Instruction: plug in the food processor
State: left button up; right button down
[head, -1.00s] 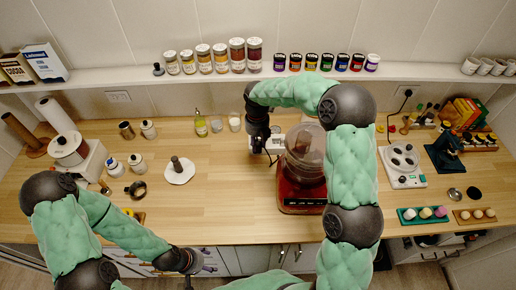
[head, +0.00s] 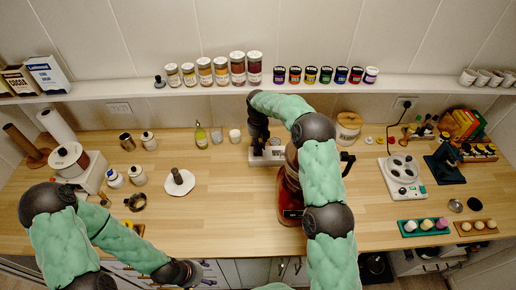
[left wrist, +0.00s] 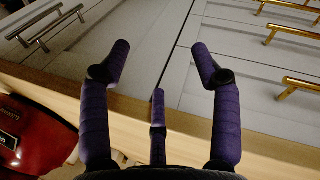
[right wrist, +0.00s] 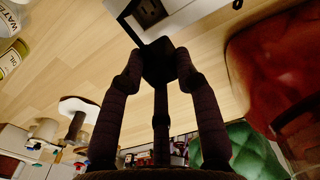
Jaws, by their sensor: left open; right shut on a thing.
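The food processor has a red base (head: 290,205), and my right arm hides most of it in the head view. Its base also shows in the left wrist view (left wrist: 35,135) and at the right of the right wrist view (right wrist: 265,65). My right gripper (head: 260,145) is shut on a black plug (right wrist: 158,62). The plug is just short of a white outlet box (right wrist: 178,15) with a dark socket (right wrist: 148,12); whether they touch is unclear. The box lies on the counter in the head view (head: 268,158). My left gripper (left wrist: 162,72) is open and empty at the counter's front edge.
A white disc with a peg (head: 178,182) stands left of the box. Bottles line the back. The counter between disc and processor is clear.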

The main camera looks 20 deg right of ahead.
jog(key=shift+w+d+f, duration=0.25)
jog(key=shift+w+f, duration=0.4)
jog(key=shift+f, duration=0.15)
jog(key=shift+w+d+f, duration=0.2)
jog(key=shift+w+f, duration=0.45)
jog(key=shift+f, duration=0.1)
notch_tip(320, 180, down, 3)
jog(key=shift+w+f, duration=0.1)
jog(key=shift+f, duration=0.1)
jog(key=shift+f, duration=0.1)
jog(key=c, duration=0.9)
grip_release()
